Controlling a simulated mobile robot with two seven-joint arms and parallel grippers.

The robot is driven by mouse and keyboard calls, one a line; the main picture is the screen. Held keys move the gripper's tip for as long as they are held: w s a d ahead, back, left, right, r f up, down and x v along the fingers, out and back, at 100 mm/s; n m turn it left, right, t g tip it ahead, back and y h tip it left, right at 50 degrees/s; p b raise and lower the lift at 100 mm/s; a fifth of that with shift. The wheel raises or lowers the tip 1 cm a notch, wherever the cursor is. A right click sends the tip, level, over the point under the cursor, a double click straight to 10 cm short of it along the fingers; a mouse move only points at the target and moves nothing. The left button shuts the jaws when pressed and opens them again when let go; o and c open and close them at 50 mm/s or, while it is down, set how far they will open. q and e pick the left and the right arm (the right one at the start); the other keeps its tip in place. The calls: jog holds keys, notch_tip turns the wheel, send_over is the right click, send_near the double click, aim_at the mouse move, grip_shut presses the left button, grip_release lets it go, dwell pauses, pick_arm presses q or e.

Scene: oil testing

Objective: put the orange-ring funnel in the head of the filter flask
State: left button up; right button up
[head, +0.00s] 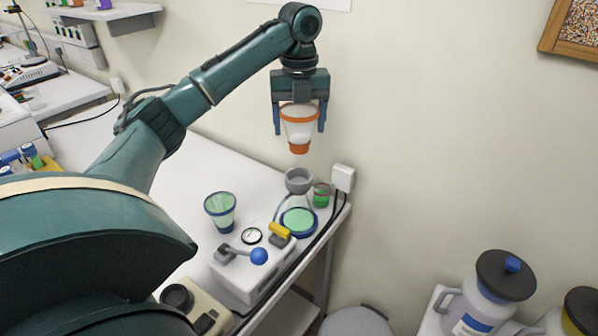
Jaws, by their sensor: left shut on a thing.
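My left gripper (299,118) is shut on the orange-ring funnel (300,131), a whitish cup with an orange rim band and an orange lower end. It holds the funnel upright in the air. My right gripper is not in view.
A green cup with a dark rim (220,210) stands left of the flask. A small green container (321,195) and a white wall box (343,178) are close on its right. A white device with a blue knob (258,257) is in front.

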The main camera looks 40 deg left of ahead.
aim_at(299, 139)
pick_arm(q)
jog(key=shift+f, duration=0.15)
notch_tip(299, 139, down, 4)
jog(key=shift+f, duration=2.5)
jog(key=o, duration=1)
jog(key=shift+f, duration=0.15)
notch_tip(299, 139, up, 12)
jog(key=shift+r, duration=0.15)
